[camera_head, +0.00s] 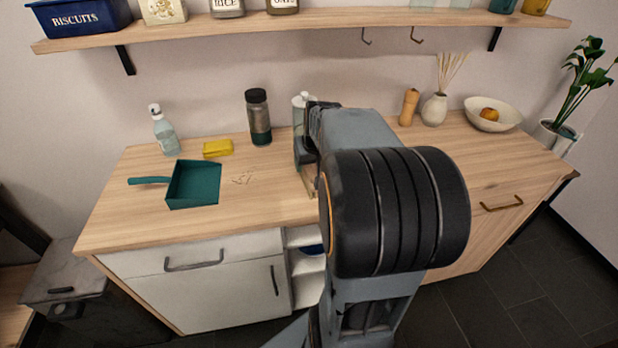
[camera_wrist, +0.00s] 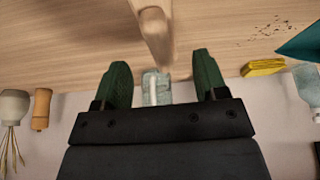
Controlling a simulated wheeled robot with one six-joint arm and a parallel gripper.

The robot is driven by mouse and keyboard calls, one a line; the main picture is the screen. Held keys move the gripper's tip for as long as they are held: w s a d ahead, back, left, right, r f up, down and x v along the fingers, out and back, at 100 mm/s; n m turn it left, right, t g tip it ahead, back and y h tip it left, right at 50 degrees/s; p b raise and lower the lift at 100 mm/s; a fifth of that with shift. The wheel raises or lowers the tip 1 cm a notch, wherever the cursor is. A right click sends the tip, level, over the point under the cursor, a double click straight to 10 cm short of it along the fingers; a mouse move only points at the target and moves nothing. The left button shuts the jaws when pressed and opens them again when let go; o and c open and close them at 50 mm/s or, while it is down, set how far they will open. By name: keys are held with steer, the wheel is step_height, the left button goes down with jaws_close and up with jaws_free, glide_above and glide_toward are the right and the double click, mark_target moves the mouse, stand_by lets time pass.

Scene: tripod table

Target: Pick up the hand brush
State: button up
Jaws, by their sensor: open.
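In the wrist view, a pale wooden piece (camera_wrist: 153,28), which looks like the handle of the hand brush, reaches from the top edge down to the gap between my fingers. Its bristles do not show. My gripper (camera_wrist: 161,60) is open, with one green finger on each side of that piece and space between; I cannot tell how far the piece reaches between them. In the head view my arm covers most of this spot; only a light wooden sliver (camera_head: 308,184) shows beside it, perhaps part of the brush.
A teal dustpan (camera_head: 193,184), yellow sponge (camera_head: 218,148), crumbs (camera_head: 243,177), spray bottle (camera_head: 164,132) and dark flask (camera_head: 258,118) are on the counter's left. A clear bottle (camera_head: 299,101) stands behind my arm. A pepper mill (camera_head: 409,107), vase (camera_head: 434,110) and bowl (camera_head: 492,116) stand right. A shelf (camera_head: 330,24) hangs above.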

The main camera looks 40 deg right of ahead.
mark_target(310, 167)
steer(key=shift+x, duration=2.65)
steer(key=shift+s+a, duration=0.1)
steer(key=shift+c, duration=0.2)
steer(key=c, duration=1)
steer(key=shift+r, duration=0.1)
